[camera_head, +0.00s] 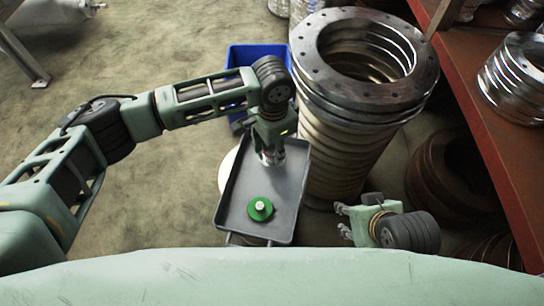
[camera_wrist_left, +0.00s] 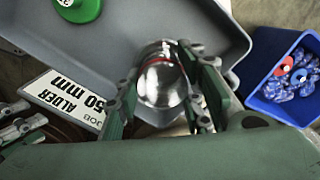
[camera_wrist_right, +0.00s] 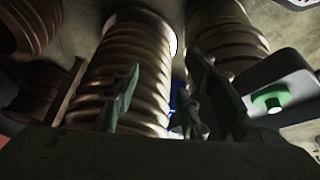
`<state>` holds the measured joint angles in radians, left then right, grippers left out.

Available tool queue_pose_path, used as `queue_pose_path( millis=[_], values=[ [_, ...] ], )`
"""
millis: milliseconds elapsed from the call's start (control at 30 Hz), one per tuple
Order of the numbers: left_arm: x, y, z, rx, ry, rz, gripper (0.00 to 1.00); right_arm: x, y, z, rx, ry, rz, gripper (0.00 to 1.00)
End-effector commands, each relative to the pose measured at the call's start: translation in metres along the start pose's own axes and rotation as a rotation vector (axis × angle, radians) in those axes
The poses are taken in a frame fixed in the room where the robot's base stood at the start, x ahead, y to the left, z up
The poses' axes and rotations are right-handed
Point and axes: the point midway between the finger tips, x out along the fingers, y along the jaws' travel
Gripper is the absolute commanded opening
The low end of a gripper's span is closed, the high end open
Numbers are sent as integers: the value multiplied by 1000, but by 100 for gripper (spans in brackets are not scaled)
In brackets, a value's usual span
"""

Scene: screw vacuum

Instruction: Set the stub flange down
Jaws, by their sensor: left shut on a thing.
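The stub flange, a shiny silver round metal piece with a red edge, shows between my left fingers in the left wrist view (camera_wrist_left: 160,82). My left gripper (camera_head: 270,158) is shut on it, over the far part of the grey tray (camera_head: 230,210). I cannot tell whether the flange touches the tray. A green disc with a pale knob (camera_head: 260,208) sits on the near part of the tray. It also shows in the left wrist view (camera_wrist_left: 78,8). My right gripper (camera_head: 343,221) is open and empty, right of the tray; its fingers stand apart in the right wrist view (camera_wrist_right: 160,95).
A blue bin (camera_head: 250,55) with blue, red and white pieces stands behind the tray. A tall ribbed metal stack (camera_head: 340,150) stands right of the tray. A card reading "ALDER 50 mm" (camera_wrist_left: 68,95) lies beside it. A red-brown shelf (camera_head: 490,130) is at right.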

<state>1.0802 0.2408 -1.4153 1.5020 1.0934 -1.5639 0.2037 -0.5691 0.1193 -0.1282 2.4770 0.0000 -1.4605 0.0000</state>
Motion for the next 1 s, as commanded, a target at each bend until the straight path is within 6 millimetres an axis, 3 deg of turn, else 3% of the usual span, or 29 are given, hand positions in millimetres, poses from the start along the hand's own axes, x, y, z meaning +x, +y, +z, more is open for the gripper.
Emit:
queue_pose_path(
  millis=[200, 400, 867, 900, 1000],
  values=[
    [25, 0, 0, -1, -1, 1, 2, 6, -6, -44, -6, 186, -10, 40],
    [37, 0, 0, 0, -1, 0, 2, 3, -9, -70, -8, 297, -16, 40],
    [39, 0, 0, 0, 0, 0, 2, 2, -8, -69, -8, 289, -16, 40],
    [40, 0, 1, 0, -1, 0, 39, 3, -8, -68, -8, 287, -16, 40],
    [40, 0, 1, 0, -1, 0, 48, 3, -8, -68, -8, 288, -16, 40]
  ],
)
